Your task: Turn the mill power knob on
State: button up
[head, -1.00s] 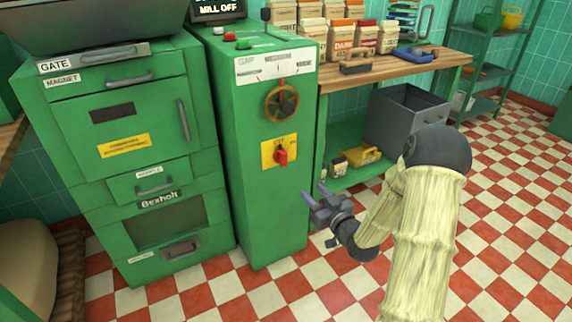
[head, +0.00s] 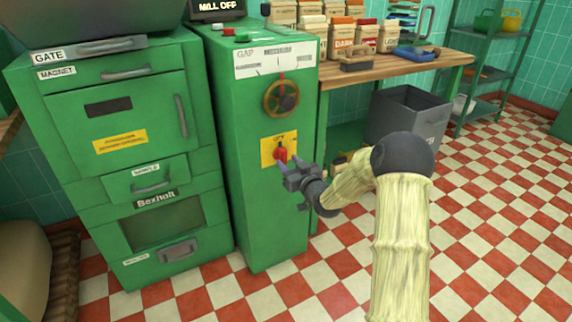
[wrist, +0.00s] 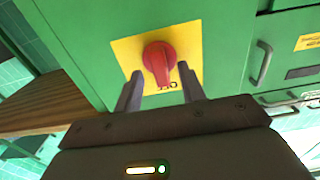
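The mill power knob (head: 281,155) is a red knob on a yellow plate (head: 266,152), low on the front of the green control cabinet (head: 262,215). The display (head: 217,8) above reads "MILL OFF". My gripper (head: 285,168) is just in front of the knob, its fingers pointing at the plate. In the wrist view the knob (wrist: 158,62) shows ahead of and between the two spread fingertips (wrist: 160,78). The fingers are open, with a gap on either side of the knob. Whether the fingertips reach alongside the knob is hard to tell.
A handwheel (head: 281,100) sits on the cabinet above the knob. Green and red buttons (head: 241,36) are on its top. A green drawer unit (head: 130,150) stands to the left. A wooden bench (head: 440,62) with bags and a grey bin (head: 405,118) are to the right.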

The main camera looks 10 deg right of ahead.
jog(key=shift+x, duration=1.25)
grip_shut()
